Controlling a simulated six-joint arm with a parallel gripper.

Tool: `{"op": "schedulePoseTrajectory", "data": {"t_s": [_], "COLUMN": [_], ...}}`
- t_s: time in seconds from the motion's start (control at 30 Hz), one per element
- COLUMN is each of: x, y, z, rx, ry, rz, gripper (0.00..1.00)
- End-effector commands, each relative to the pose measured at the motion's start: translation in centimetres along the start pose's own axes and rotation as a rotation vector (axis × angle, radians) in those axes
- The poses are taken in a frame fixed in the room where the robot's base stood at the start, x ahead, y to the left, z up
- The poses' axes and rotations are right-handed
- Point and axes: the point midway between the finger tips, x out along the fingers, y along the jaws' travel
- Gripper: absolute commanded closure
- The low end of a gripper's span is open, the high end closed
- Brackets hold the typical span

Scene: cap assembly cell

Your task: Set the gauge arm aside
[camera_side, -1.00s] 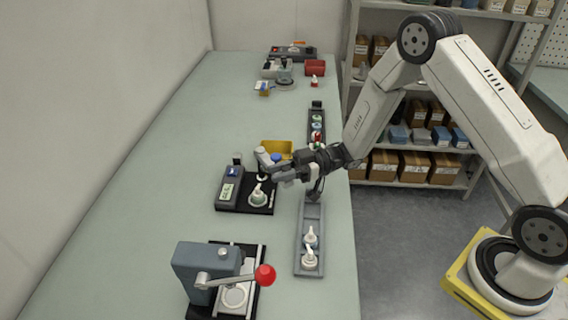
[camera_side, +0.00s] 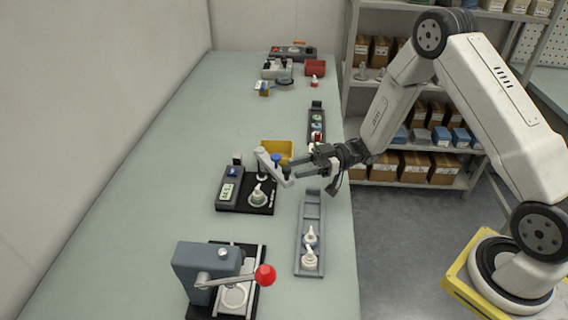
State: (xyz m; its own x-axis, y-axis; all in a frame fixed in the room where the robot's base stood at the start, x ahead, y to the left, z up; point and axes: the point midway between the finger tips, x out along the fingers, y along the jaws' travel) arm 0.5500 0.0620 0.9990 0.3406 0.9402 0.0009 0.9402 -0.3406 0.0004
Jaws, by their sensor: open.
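The gauge arm (camera_side: 268,165) is a pale grey bar at the gauge station, slanting down to the right over the back right of its black base (camera_side: 233,206). A dark knob (camera_side: 287,172) stands at its near right end.
A grey box with a display (camera_side: 229,187) is on the base's left. A yellow bin (camera_side: 278,149) is behind the bar. A grey tray (camera_side: 312,212) with white-topped parts is at right. A press with a red-balled lever (camera_side: 265,275) is in front. The left of the table (camera_side: 140,190) is clear.

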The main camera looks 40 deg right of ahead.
Motion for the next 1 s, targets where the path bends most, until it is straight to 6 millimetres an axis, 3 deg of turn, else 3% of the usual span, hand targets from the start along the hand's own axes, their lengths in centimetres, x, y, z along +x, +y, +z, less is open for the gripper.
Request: {"op": "schedulePoseTrajectory", "data": {"t_s": [0.23,0.6,0.77,1.0], "x": [-2.3,-2.7,-2.6,-2.1], "y": [0.0,0.0,-0.1,-0.8], "z": [0.0,0.0,0.0,-0.1], "rx": [0.0,0.0,-0.006,-0.097], "ry": [0.0,0.0,0.002,0.023], "rz": [0.001,-0.001,0.001,0.031], "gripper": [0.54,0.54,1.0,1.0]}}
